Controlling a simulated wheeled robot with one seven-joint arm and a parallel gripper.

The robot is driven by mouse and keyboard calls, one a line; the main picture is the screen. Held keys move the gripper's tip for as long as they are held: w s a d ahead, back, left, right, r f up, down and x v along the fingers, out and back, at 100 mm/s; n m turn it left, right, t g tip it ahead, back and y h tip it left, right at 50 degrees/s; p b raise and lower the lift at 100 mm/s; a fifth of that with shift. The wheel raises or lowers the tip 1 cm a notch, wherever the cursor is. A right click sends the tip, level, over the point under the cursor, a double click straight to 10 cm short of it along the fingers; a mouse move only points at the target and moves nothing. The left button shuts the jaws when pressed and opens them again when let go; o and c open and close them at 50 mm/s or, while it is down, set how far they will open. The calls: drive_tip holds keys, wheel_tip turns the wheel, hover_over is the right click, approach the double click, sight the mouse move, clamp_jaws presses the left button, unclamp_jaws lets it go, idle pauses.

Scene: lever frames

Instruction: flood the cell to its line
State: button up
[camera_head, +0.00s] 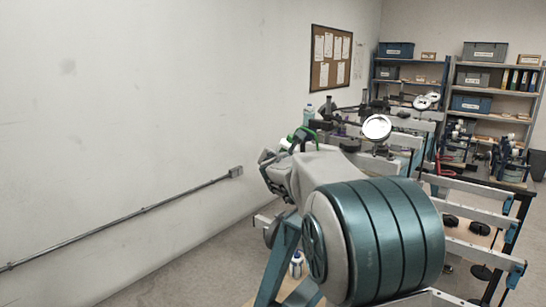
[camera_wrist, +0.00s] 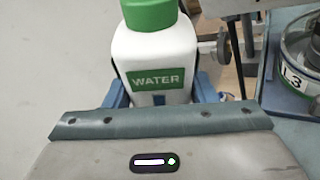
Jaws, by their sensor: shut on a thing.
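In the wrist view a white bottle (camera_wrist: 152,55) with a green cap and a green WATER label stands upright in the picture between the blue fingers of my gripper (camera_wrist: 160,97). My gripper is shut on the bottle. Its lower end is hidden behind my gripper's body. A round clear-walled cell (camera_wrist: 298,55) marked L3 is cut off at the right edge of the wrist view, apart from the bottle. The liquid level in it is hard to tell. In the head view my arm hides most of my gripper.
Lever frames with white beams (camera_head: 480,190) and dark weights stand along the right in the head view. A round dial (camera_head: 377,127) rises behind my arm. Shelves (camera_head: 495,90) stand at the back. The left wall carries a conduit (camera_head: 130,215).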

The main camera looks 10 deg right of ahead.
drive_tip(key=shift+s+d, duration=0.1)
drive_tip(key=shift+d, duration=0.2)
drive_tip(key=shift+s+d, duration=0.15)
drive_tip(key=shift+s, duration=0.2)
drive_tip(key=shift+f+b, duration=0.15)
drive_tip(key=shift+b, duration=0.4)
drive_tip(key=shift+d+f, duration=0.2)
drive_tip(key=shift+f, duration=0.05)
drive_tip(key=shift+w+d+f+b, duration=0.15)
drive_tip(key=shift+d+b, duration=0.15)
drive_tip(key=shift+b, duration=0.2)
drive_tip(key=shift+d+f+b, duration=0.25)
drive_tip(key=shift+d+b, duration=0.35)
drive_tip(key=shift+d, duration=0.7)
drive_tip(key=c, duration=0.3)
